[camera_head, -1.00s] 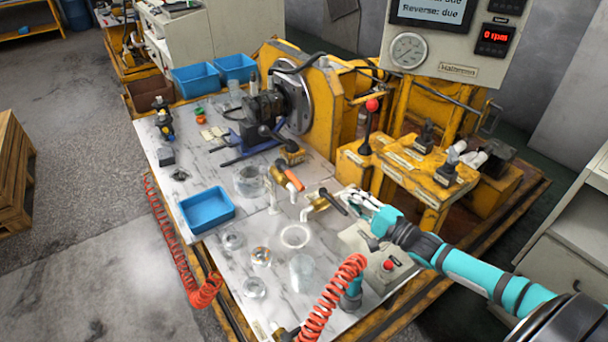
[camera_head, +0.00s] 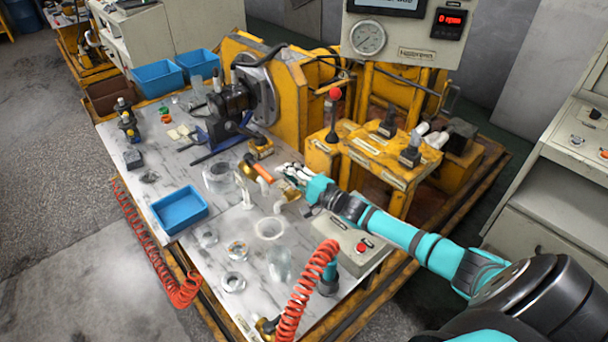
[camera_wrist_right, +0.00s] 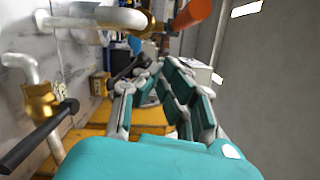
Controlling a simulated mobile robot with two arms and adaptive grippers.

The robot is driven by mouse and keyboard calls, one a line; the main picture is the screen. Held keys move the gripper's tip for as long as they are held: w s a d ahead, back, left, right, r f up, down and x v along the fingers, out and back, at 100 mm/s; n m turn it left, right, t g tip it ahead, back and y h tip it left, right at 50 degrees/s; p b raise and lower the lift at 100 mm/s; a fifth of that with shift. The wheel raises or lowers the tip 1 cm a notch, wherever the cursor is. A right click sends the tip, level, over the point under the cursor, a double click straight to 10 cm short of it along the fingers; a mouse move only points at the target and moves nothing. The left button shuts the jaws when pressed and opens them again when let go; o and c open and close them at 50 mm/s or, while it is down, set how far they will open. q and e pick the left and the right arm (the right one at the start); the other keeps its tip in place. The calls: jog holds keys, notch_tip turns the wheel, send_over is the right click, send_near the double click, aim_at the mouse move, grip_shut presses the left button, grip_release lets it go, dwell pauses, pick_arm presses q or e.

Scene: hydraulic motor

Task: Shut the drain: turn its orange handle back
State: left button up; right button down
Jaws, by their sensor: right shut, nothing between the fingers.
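The orange handle (camera_head: 262,172) sits on a brass valve with a white pipe, near the middle of the bench. In the right wrist view the orange handle (camera_wrist_right: 192,18) is at the top, with its brass body (camera_wrist_right: 148,31) to its left. My right gripper (camera_head: 286,170) is just right of the handle, close to it. In the wrist view its fingers (camera_wrist_right: 166,68) are shut, empty and below the handle in the picture. I cannot tell whether they touch it. A second brass valve with a black lever (camera_wrist_right: 40,125) is at the left of the wrist view. My left gripper is out of view.
A glass jar (camera_head: 219,178) stands left of the orange handle. A red-knobbed lever (camera_head: 333,115) rises behind. A red coiled hose (camera_head: 308,290) hangs at the front.

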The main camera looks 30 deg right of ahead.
aim_at(260, 170)
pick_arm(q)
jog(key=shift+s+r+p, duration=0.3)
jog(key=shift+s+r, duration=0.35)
pick_arm(e)
jog(key=shift+s+a+r, duration=0.15)
jog(key=shift+a, duration=0.5)
jog(key=shift+s+a+r, duration=0.1)
jog(key=shift+a+r, duration=0.05)
jog(key=shift+a, duration=0.45)
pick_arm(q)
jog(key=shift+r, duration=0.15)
pick_arm(e)
jog(key=shift+s+a, duration=0.1)
pick_arm(q)
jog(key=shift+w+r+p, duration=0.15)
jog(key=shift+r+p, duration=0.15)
jog(key=shift+p, duration=0.15)
pick_arm(e)
jog(key=shift+a+r+m+h, duration=0.1)
jog(key=shift+a+m+h, duration=0.1)
jog(key=shift+m+h, duration=0.3)
